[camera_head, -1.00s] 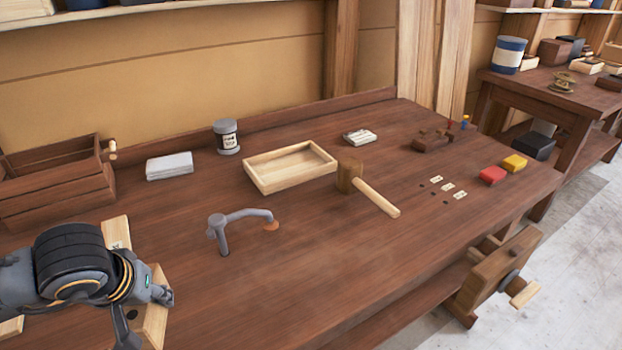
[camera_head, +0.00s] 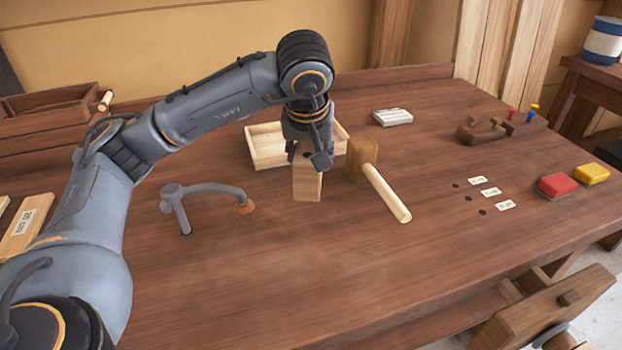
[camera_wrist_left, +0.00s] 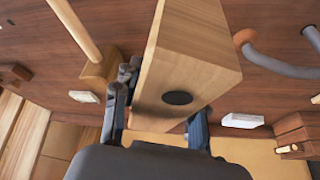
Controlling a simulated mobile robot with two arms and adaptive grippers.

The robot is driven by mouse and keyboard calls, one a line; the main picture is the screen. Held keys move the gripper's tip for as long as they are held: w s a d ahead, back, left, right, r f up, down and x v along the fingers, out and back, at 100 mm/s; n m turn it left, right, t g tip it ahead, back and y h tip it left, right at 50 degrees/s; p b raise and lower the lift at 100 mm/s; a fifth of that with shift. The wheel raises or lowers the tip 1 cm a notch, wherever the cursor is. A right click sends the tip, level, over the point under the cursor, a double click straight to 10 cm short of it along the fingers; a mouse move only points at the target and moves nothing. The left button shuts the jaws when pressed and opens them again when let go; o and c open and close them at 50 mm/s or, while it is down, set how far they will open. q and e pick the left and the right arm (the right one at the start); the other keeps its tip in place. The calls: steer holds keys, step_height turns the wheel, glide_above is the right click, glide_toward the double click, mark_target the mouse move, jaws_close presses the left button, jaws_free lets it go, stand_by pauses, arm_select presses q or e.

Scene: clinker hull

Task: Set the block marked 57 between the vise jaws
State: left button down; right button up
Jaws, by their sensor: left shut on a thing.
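My left gripper (camera_head: 308,155) is shut on a pale wooden block (camera_head: 307,184) and holds it upright over the middle of the bench, in front of the shallow tray. The block also shows in the left wrist view (camera_wrist_left: 190,65), with a dark round spot on one face. No number can be read on it. The wooden vise (camera_head: 545,310) is at the bench's front edge, at the lower right. Its jaw gap is not clearly visible. My right gripper is not in view.
A mallet (camera_head: 385,192) lies just right of the block, and a grey holdfast (camera_head: 183,207) stands to the left. The shallow tray (camera_head: 265,150) is behind. Red (camera_head: 557,187) and yellow (camera_head: 591,175) blocks lie at the right. The front middle of the bench is clear.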

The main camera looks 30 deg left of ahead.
arm_select(q)
steer(key=shift+w+a+f+p, duration=0.2)
steer(key=shift+w+a+p, duration=0.15)
steer(key=shift+w, duration=0.25)
steer(key=shift+w+a+f+p, duration=0.2)
steer(key=shift+w+a, duration=0.1)
steer(key=shift+w, duration=0.25)
steer(key=w+a+f, duration=0.1)
steer(key=w+f, duration=0.2)
steer(key=w+f+p, duration=0.1)
steer(key=w+f, duration=0.2)
steer(key=w, duration=0.1)
steer(key=w+a+f+p, duration=0.1)
steer(key=w+f, duration=0.2)
steer(key=shift+w+a, duration=0.35)
steer(key=shift+w, duration=0.05)
step_height(320, 180, down, 2)
steer(key=shift+f+p, duration=0.1)
steer(key=shift+p, duration=0.7)
steer(key=shift+f, duration=0.3)
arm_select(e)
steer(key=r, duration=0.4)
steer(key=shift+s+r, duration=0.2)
arm_select(q)
steer(key=shift+f, duration=0.1)
